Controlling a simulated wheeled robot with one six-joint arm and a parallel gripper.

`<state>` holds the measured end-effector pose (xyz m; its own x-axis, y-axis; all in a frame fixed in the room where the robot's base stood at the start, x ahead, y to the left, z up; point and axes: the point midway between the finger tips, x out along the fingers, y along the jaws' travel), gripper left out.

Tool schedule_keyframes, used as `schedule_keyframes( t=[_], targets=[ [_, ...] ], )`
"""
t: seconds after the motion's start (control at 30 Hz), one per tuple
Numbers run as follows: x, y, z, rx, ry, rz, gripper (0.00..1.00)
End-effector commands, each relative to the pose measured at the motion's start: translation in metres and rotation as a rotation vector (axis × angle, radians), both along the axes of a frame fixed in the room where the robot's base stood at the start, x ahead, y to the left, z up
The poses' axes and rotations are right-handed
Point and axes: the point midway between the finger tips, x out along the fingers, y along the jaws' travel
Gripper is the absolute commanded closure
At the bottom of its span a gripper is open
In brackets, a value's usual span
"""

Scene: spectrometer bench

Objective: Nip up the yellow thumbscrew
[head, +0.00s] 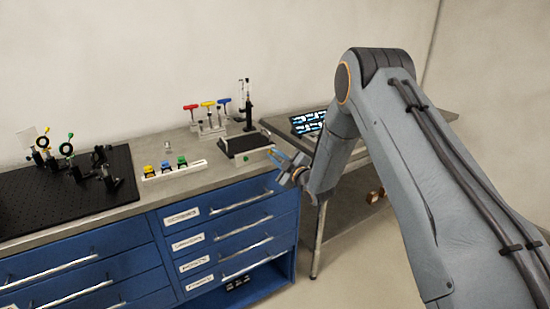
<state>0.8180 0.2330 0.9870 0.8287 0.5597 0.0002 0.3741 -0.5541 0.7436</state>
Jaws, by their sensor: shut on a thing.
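A small yellow knob (46,130) shows on top of an optical mount (42,143) at the far left; it looks like the yellow thumbscrew, but it is too small to tell surely. A second mount (67,149) beside it has a green knob (70,135). My gripper (283,161) is far to the right of the mounts, by the front right corner of the blue-drawer bench. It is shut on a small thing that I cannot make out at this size.
The mounts stand on a black breadboard (30,210). A stand holds red, yellow and blue T-handles (208,104). A white strip (176,170) carries yellow, blue and green blocks. A black box (241,143) sits near my gripper. A side table (385,125) with a lit screen (308,122) stands right.

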Motion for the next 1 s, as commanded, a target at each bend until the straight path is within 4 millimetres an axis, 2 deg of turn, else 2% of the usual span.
schedule_keyframes(
  t=[1.0],
  targets=[
    [0.0,0.0001,-0.0023,0.764,0.518,0.0,1.0]
  ],
)
